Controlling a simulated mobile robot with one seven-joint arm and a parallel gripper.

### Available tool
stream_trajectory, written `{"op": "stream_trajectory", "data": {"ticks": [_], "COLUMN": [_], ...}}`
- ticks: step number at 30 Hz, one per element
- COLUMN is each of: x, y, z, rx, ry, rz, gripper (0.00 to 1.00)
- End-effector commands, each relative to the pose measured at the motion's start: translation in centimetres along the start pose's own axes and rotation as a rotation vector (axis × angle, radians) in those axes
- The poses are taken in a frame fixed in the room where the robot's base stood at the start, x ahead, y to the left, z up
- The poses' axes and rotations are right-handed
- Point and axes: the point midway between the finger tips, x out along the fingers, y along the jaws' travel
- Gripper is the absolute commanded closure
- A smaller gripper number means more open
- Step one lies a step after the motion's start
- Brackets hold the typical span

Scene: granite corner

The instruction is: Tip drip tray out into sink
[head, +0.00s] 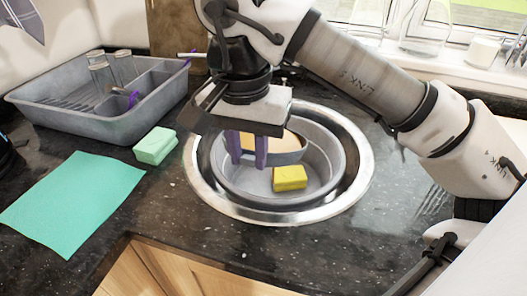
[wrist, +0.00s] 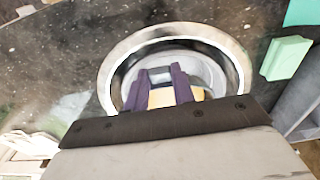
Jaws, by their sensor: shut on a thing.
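My gripper (head: 248,158) points down over the sink (head: 357,182), its purple fingers shut on a small grey dish with a tan inside, which looks like the drip tray (head: 288,156). The dish is inside or just above the round grey bowl (head: 327,150) in the sink; whether it touches the bowl is unclear. My gripper hides its left part and its tilt is hard to judge. In the wrist view the fingers (wrist: 160,78) reach into the sink's ring (wrist: 232,62), with a tan patch (wrist: 162,97) between them.
A yellow sponge (head: 290,178) lies in the bowl, close to the dish. A green sponge (head: 155,146) and a teal cloth (head: 75,200) lie left of the sink. A grey dish rack (head: 60,119) with glasses stands behind them. The dark counter in front is clear.

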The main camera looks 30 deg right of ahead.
Motion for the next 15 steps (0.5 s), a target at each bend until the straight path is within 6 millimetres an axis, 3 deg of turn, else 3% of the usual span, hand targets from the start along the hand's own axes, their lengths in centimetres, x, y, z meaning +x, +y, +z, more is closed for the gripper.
{"op": "stream_trajectory", "data": {"ticks": [15], "x": [-0.48], "y": [-0.01], "z": [-0.17], "rx": [0.000], "ry": [-0.019], "rz": [-0.001], "gripper": [1.00]}}
